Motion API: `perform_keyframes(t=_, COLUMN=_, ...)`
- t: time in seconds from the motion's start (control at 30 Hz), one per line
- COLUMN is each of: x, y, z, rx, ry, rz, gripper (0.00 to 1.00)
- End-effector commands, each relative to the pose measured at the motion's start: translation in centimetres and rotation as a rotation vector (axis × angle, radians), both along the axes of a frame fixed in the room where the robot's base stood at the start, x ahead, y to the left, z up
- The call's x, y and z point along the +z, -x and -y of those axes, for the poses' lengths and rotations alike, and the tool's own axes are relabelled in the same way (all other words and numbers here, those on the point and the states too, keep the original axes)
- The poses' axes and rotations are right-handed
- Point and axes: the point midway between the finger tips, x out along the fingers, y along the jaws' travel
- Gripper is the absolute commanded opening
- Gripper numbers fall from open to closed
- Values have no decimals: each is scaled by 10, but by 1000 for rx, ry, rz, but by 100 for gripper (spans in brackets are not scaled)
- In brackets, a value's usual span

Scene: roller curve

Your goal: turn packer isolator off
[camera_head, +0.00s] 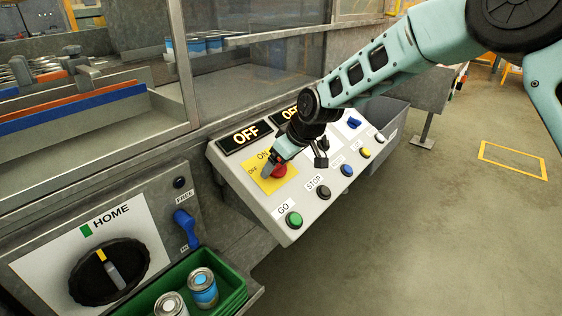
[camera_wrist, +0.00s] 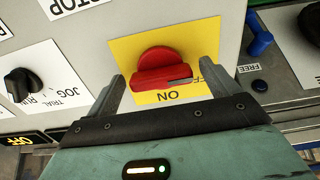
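The packer isolator appears as a red rotary knob (camera_wrist: 160,66) on a yellow plate (camera_wrist: 124,48) in the wrist view. It also shows in the head view as a red knob (camera_head: 279,171) on a yellow plate (camera_head: 262,181), partly covered by my gripper (camera_head: 274,164). In the wrist view the bar of the knob lies roughly level, with a pale mark towards its right end. "ON" is printed upside down below it; a partly hidden word ending in "FF" is at the right. My gripper (camera_wrist: 160,84) is open, one finger on each side of the knob. Contact cannot be told.
The sloped console has a lit "OFF" display (camera_head: 245,136), a green GO button (camera_head: 294,219) and a black STOP button (camera_head: 323,192). A HOME dial panel (camera_head: 110,270), a blue FREE lever (camera_head: 186,228) and a green tray (camera_head: 232,290) with cans stand at lower left. Floor at right is clear.

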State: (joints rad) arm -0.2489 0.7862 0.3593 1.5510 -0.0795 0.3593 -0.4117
Motion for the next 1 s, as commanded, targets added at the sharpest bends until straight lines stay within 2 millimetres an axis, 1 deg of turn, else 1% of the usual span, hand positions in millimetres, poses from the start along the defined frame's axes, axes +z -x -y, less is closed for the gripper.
perform_keyframes(t=0.23, x=1, y=1, z=0, rx=-2, ry=-1, rz=0, gripper=87)
perform_keyframes(t=0.37, x=12, y=3, z=5, rx=-2, ry=-2, rz=2, gripper=87)
perform_keyframes(t=0.47, x=27, y=9, z=12, rx=-3, ry=-2, rz=2, gripper=87)
perform_keyframes(t=0.8, x=97, y=33, z=44, rx=-4, ry=-1, rz=4, gripper=87)
perform_keyframes(t=1.0, x=130, y=46, z=59, rx=-3, ry=-1, rz=2, gripper=87)
